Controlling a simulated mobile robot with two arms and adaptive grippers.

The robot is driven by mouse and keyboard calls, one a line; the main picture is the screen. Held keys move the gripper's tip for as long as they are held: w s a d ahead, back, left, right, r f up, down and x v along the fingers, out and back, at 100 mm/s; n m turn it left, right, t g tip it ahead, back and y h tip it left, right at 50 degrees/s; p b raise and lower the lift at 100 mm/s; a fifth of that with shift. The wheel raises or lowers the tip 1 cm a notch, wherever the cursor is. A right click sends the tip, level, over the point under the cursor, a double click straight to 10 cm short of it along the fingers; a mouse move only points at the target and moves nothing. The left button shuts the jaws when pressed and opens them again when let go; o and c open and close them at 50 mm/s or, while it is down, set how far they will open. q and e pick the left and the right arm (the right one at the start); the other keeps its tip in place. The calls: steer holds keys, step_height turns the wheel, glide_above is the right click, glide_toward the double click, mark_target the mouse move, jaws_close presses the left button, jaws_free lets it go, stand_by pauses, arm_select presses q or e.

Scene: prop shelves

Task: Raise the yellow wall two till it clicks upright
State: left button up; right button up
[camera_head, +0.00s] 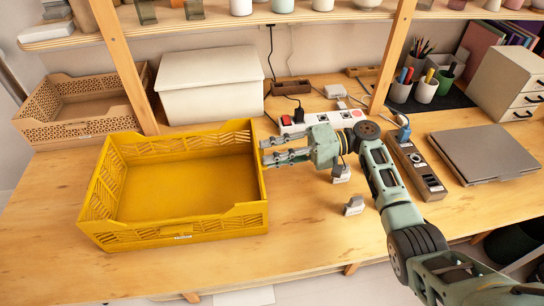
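The yellow crate (182,235) sits on the wooden desk, left of centre. Its left, back and front walls stand up around a bare floor, and the front wall dips low in its middle. Its right wall (261,182) is seen nearly edge-on and looks close to upright; I cannot tell whether it is latched. No number marks which wall is two. My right gripper (266,151) is just outside the right wall near its back end, fingers apart and pointing left. Nothing shows between them, and I cannot tell if they touch the wall. My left gripper is out of view.
Behind stand a white box (208,87), a tan crate (82,110) and a power strip (322,122). A control strip (415,168) and a closed laptop (488,153) lie to the right. The desk front is clear.

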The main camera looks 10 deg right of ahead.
steer(key=d+r, duration=0.1)
steer(key=d, duration=1)
steer(key=shift+w+d, duration=0.15)
steer(key=shift+d, duration=0.1)
steer(key=shift+r, duration=0.1)
